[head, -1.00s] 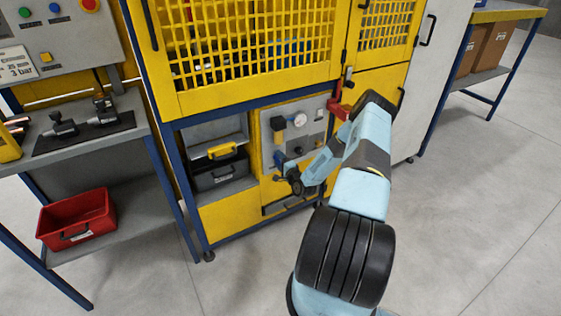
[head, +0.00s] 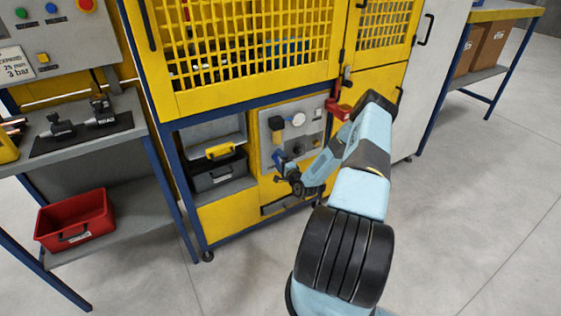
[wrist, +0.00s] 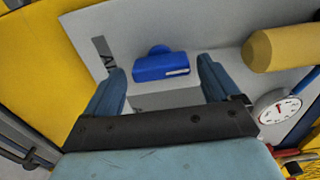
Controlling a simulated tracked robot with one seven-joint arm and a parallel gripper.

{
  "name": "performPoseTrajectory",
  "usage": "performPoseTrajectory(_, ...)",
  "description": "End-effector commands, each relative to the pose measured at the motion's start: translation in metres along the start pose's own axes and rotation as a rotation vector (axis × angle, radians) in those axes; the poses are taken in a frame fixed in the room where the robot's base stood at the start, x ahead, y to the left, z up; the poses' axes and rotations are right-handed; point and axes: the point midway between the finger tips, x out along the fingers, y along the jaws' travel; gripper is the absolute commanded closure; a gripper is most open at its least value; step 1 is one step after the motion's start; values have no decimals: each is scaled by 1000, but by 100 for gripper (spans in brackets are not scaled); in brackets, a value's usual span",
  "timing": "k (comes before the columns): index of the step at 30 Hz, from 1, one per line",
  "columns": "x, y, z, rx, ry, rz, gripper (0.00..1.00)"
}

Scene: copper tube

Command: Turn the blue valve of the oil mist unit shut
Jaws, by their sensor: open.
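The blue valve (wrist: 160,67) shows in the wrist view as a blue handle with a white label, on the grey panel of the oil mist unit (wrist: 205,25). My gripper (wrist: 162,78) is open, with one dark blue finger on either side of the handle. The fingers appear apart from the handle; how far the panel lies beyond the tips I cannot tell. In the head view my gripper (head: 284,167) is at the lower left of the unit's panel (head: 304,135); the valve there is small and hard to tell from the fingers.
A white gauge (wrist: 280,108) and a yellow cylinder (wrist: 285,48) stand out from the panel, right of my gripper in the wrist view. A black case (head: 216,172) with a yellow handle sits in the bay to the left. The floor (head: 440,220) at right is clear.

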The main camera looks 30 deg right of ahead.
Motion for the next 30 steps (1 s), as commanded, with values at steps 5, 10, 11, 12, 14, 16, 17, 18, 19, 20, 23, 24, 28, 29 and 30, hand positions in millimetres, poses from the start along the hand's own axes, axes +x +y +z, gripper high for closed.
performPoseTrajectory(5,-28,1,-1,2,3,2,11)
performPoseTrajectory(10,-62,1,-2,2,4,2,11)
performPoseTrajectory(11,-68,1,-2,1,4,2,11)
performPoseTrajectory(12,-76,1,-2,1,4,2,11)
performPoseTrajectory(14,-87,1,-2,1,4,2,11)
performPoseTrajectory(16,-98,1,-2,1,4,1,11)
performPoseTrajectory(17,-103,1,-2,1,4,2,11)
performPoseTrajectory(18,-109,1,-2,0,4,2,11)
performPoseTrajectory(19,-112,2,-2,-1,4,2,11)
performPoseTrajectory(20,-116,2,-2,-1,4,2,11)
performPoseTrajectory(23,-124,1,-2,-1,4,1,11)
performPoseTrajectory(24,-127,1,-2,-1,4,1,11)
performPoseTrajectory(28,-130,1,-2,-2,4,0,11)
performPoseTrajectory(29,-130,1,-2,-2,4,0,11)
performPoseTrajectory(30,-130,1,-2,-2,4,0,11)
